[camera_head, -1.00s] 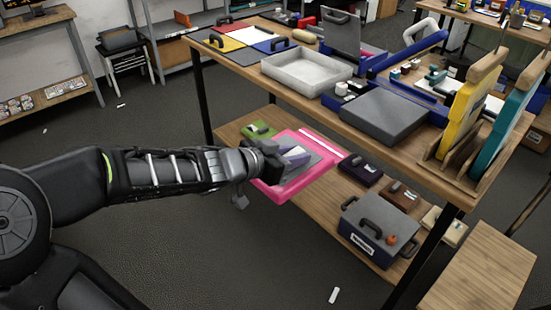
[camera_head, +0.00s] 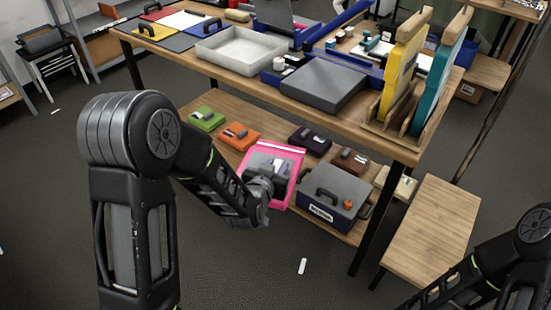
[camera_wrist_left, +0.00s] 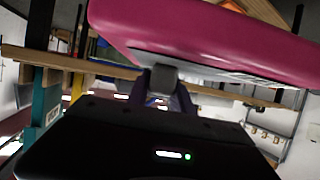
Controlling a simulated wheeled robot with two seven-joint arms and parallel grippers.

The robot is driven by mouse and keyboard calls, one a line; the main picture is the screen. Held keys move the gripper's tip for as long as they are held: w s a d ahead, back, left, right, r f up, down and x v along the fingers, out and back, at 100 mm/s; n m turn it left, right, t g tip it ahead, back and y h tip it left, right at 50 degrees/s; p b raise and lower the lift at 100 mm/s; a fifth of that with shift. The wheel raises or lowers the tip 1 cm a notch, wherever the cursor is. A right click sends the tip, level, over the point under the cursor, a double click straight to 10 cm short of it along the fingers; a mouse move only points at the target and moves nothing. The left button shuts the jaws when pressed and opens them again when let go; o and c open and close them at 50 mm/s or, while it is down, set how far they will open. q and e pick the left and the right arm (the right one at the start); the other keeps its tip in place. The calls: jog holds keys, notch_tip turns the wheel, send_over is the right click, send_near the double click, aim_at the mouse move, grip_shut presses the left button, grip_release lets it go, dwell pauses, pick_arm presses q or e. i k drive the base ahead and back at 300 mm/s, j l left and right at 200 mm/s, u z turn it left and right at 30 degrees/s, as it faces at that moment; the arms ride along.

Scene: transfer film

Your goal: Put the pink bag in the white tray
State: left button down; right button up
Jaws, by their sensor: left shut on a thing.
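The pink bag (camera_head: 291,153), a flat pouch with a clear window showing grey and pale contents, is held upright and tilted in front of the lower shelf. My left gripper (camera_head: 262,189) is shut on the bag's near side. In the left wrist view the bag (camera_wrist_left: 210,32) fills the top, with the gripper (camera_wrist_left: 160,85) just below it. The white tray (camera_head: 206,54) stands on the upper table, above and left of the bag, and its floor looks empty. My right arm shows at the lower right, but its gripper is out of view.
The table's front edge (camera_head: 245,88) lies between bag and tray. A grey-lidded box (camera_head: 322,84) stands right of the tray. Yellow and teal boards (camera_head: 402,72) stand at the table's right end. The lower shelf holds colored blocks (camera_head: 240,134) and a toolbox (camera_head: 333,190).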

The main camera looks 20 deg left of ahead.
aim_at(243, 55)
jog(key=j+z, duration=0.15)
jog(key=j, duration=0.35)
jog(key=j+z, duration=0.15)
jog(key=j, duration=0.35)
jog(key=j+z, duration=0.2)
jog(key=j, duration=0.25)
jog(key=k+j+z, duration=0.15)
jog(key=j, duration=0.35)
jog(key=j+z, duration=0.15)
jog(key=j, duration=0.35)
jog(key=k+j+z, duration=0.15)
jog(key=j, duration=0.3)
jog(key=k+j+z, duration=0.15)
jog(key=j, duration=0.3)
